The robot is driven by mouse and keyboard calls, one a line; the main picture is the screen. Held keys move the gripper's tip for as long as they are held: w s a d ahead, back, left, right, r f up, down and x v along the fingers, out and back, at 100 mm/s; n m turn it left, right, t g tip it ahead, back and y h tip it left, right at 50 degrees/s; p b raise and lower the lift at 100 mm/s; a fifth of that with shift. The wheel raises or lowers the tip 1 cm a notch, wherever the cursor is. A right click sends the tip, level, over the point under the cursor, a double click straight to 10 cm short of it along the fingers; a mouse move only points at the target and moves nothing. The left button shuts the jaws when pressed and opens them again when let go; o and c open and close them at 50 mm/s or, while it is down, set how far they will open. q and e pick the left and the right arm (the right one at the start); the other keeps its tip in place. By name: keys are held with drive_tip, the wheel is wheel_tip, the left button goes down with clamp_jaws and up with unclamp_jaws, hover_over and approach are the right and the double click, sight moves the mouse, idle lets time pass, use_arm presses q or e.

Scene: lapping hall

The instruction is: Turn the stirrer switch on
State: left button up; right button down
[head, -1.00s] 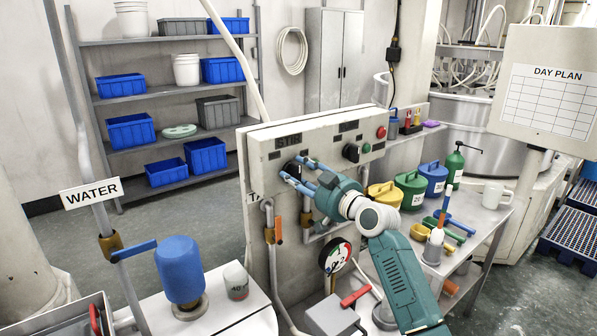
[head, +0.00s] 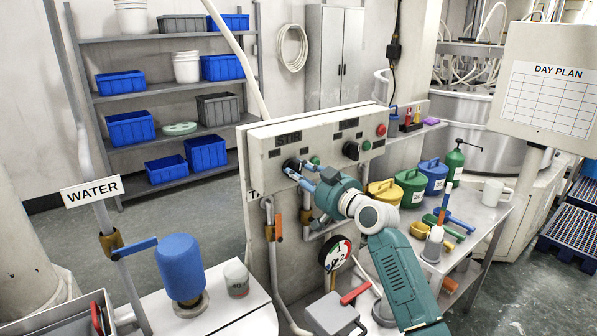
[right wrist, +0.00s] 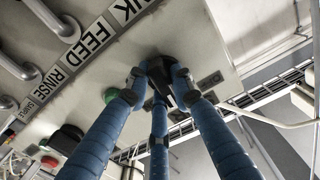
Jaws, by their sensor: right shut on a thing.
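The stirrer switch is a dark rotary knob (head: 289,166) under the "STIR" label (head: 288,137) on the left of the pale control panel (head: 325,133). My right gripper (head: 292,169) is at the panel face with its blue fingers shut around this knob, hiding most of it. In the right wrist view the fingertips (right wrist: 160,82) close around the black knob (right wrist: 161,72). My left gripper is not in view.
A second black knob (head: 351,150), a green button (head: 315,160) and a red button (head: 381,130) sit on the same panel. Below are pipes with an orange handle (head: 278,227) and a gauge (head: 336,254). Coloured cans stand on the bench to the right.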

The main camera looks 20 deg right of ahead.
drive_tip(key=m+p, duration=0.1)
drive_tip(key=m, duration=0.4)
drive_tip(key=shift+a+p, duration=0.1)
drive_tip(key=shift+p, duration=0.25)
drive_tip(key=m+p, duration=0.1)
drive_tip(key=m, duration=0.1)
drive_tip(key=m+p, duration=0.1)
drive_tip(key=m, duration=0.2)
drive_tip(key=shift+s+a+f+m, duration=0.1)
drive_tip(key=shift+a+f+m, duration=0.1)
drive_tip(key=shift+m, duration=0.1)
drive_tip(key=c, duration=1.5)
unclamp_jaws()
drive_tip(key=shift+d, duration=0.1)
drive_tip(key=shift+s, duration=0.15)
drive_tip(key=v, duration=1.1)
drive_tip(key=shift+s+d, duration=0.15)
drive_tip(key=shift+s, duration=0.2)
